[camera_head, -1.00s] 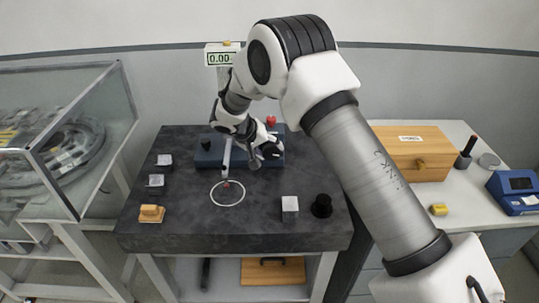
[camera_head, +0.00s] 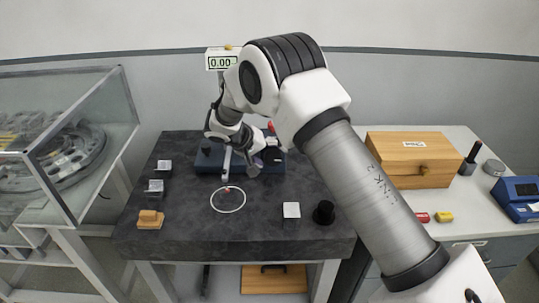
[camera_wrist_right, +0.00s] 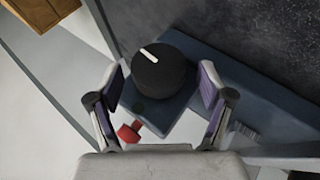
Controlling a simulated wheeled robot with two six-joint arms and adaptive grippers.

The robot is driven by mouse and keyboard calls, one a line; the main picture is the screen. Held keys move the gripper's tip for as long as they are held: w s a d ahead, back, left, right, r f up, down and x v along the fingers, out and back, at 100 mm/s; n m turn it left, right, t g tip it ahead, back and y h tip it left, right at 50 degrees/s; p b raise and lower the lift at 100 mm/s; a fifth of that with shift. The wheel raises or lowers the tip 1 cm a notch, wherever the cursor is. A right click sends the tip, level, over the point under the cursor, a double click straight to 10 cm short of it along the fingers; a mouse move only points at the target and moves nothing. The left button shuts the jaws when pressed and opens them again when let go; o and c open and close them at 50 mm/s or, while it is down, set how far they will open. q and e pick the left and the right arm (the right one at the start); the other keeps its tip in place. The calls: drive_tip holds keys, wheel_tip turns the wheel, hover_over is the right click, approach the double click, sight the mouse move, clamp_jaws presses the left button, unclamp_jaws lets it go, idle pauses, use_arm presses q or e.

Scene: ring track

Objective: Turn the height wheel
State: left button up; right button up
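The wheel, a black round knob with a white mark (camera_wrist_right: 160,72), stands at the end of a blue base (camera_wrist_right: 235,95) in the right wrist view. My right gripper (camera_wrist_right: 161,78) is open, with one finger on each side of the knob. A gap shows between each finger and the knob. A red knob (camera_wrist_right: 129,132) sits close by at the base's edge. In the head view the blue base (camera_head: 208,158) stands at the back of the dark table, and my right gripper (camera_head: 262,162) covers its right part. The display (camera_head: 220,62) reads 0.00. My left gripper is out of view.
The dark table (camera_head: 180,225) carries small blocks at left, a white ring mark, a light cube (camera_head: 291,211) and a black round piece (camera_head: 324,213). A glass case (camera_head: 90,110) stands left. A wooden box (camera_head: 412,150) and a blue device (camera_head: 518,195) stand on the right bench.

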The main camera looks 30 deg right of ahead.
drive_tip(key=shift+a+r, duration=0.1)
drive_tip(key=shift+r, duration=0.05)
drive_tip(key=v, duration=1.1)
drive_tip(key=shift+a+r, duration=0.25)
